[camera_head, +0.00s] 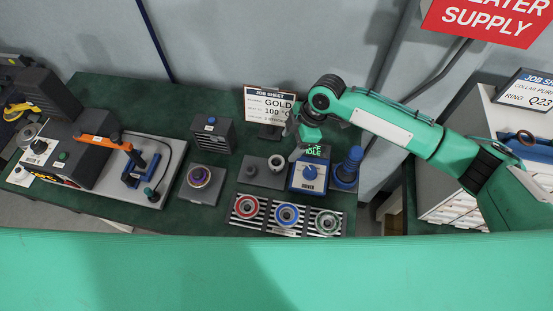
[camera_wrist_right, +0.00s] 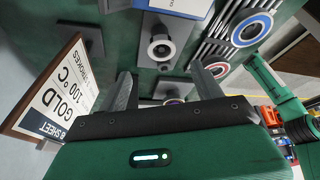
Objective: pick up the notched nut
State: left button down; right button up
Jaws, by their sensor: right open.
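A pale, ring-shaped nut (camera_head: 276,161) sits on a dark flat plate (camera_head: 250,178) near the middle of the bench. In the right wrist view the nut (camera_wrist_right: 160,47) shows as a light collar with a dark centre; I cannot make out its notches. My right gripper (camera_head: 297,142) is just above and to the right of the nut in the head view. In the wrist view its two fingers (camera_wrist_right: 162,78) are spread with nothing between them, and the nut appears beyond the gap, apart from them. My left gripper is not in view.
A blue-topped box (camera_head: 309,175) and a blue post (camera_head: 348,167) stand right of the nut. Red, blue (camera_head: 287,215) and green rings lie on striped pads in front. A job-sheet sign (camera_head: 269,105) stands behind. A block with a gold-purple part (camera_head: 199,176) is to the left.

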aim_at(276, 162)
jog(key=p+x, duration=0.3)
jog(key=x, duration=0.4)
jog(key=shift+s+a+f, duration=0.1)
jog(key=shift+s+a, duration=0.1)
jog(key=shift+a, duration=0.05)
jog(key=shift+a+f, duration=0.1)
jog(key=shift+f, duration=0.35)
jog(key=c, duration=1.1)
jog(key=shift+r, duration=0.15)
